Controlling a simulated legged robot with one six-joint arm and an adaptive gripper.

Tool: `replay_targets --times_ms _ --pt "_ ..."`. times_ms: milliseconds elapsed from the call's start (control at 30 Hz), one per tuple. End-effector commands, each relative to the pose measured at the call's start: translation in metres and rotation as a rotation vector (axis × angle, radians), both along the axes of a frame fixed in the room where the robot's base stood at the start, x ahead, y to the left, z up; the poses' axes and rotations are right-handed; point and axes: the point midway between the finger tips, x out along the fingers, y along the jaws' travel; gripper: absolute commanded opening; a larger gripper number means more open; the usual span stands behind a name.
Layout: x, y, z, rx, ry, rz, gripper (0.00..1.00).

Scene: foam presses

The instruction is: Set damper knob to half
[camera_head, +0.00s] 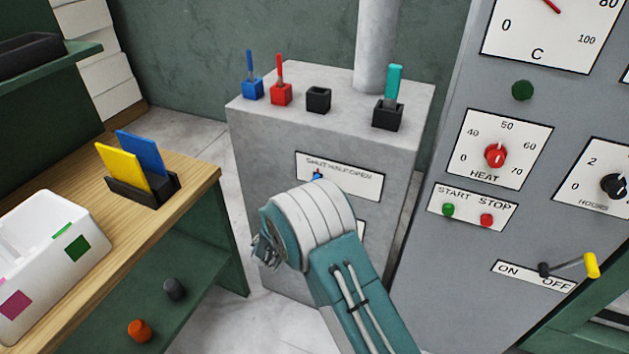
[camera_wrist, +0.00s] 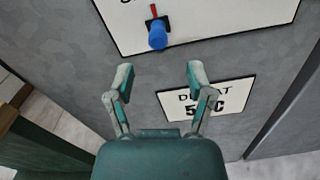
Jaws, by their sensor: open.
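The damper knob is a blue knob (camera_head: 318,176) low on the white SHUT/HALF/OPEN plate (camera_head: 368,184) on the front of the grey press cabinet. It sits left of the plate's middle, beneath the SHUT end of the label. The blue knob (camera_wrist: 157,34) also shows in the wrist view, with a red pointer upward; the label is mostly cut off there. My gripper (camera_wrist: 160,77) is open and empty, its two fingertips below the knob and apart from it. In the head view, my wrist hides part of the cabinet front and my gripper (camera_head: 264,250) is partly hidden.
A DUCT AT plate (camera_wrist: 206,98), partly hidden by a fingertip, is below right of the knob. Blue, red, black and teal-handled blocks stand on the cabinet top (camera_head: 345,92). A wooden bench (camera_head: 200,180) is left; the control panel (camera_head: 455,235) is right.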

Motion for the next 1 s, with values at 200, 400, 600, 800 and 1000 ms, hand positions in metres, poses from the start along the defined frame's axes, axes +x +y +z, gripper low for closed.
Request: replay_targets --times_ms 200,400,600,800,1000 --pt "0.04 -0.01 -0.002 -0.006 -0.001 -0.004 0.68" --pt "0.068 -0.02 -0.002 -0.007 0.0 -0.003 0.68" --pt "0.079 -0.026 -0.001 -0.003 0.0 -0.002 0.68" --pt "0.079 -0.026 -0.001 -0.003 0.0 -0.002 0.68" --pt "0.079 -0.024 -0.001 -0.005 0.0 -0.002 0.0"
